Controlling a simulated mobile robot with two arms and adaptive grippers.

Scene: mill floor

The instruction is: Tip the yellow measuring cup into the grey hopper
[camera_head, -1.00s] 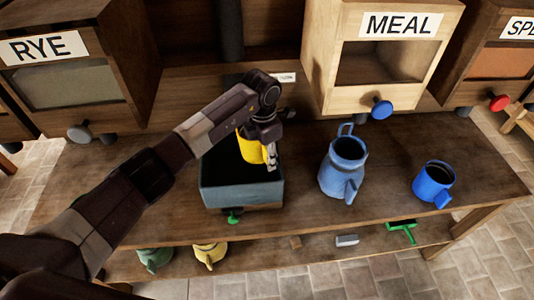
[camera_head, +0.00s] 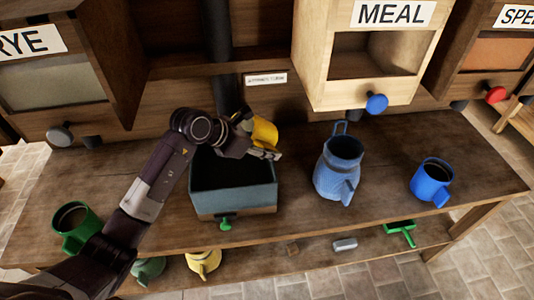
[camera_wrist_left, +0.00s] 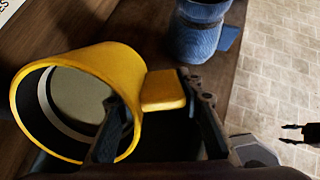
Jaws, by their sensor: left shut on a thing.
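The yellow measuring cup (camera_head: 264,132) is above the back right part of the grey hopper (camera_head: 235,198) in the head view, tilted over to one side. My left gripper (camera_head: 262,151) is shut on its handle. In the left wrist view the cup (camera_wrist_left: 115,62) lies at the left with its mouth toward the lower left. A pale round surface shows inside it; I cannot tell whether this is contents or the bottom. The hopper's inside looks dark and no stream shows. My right gripper (camera_wrist_left: 292,133) shows at the right of the wrist view, fingers apart and empty.
A blue-grey jug (camera_head: 338,172) and a blue mug (camera_head: 432,182) stand right of the hopper. A green mug (camera_head: 76,226) stands at the left near my arm. The MEAL bin (camera_head: 365,60) is behind. A green knob (camera_head: 226,224) sticks out of the hopper's front.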

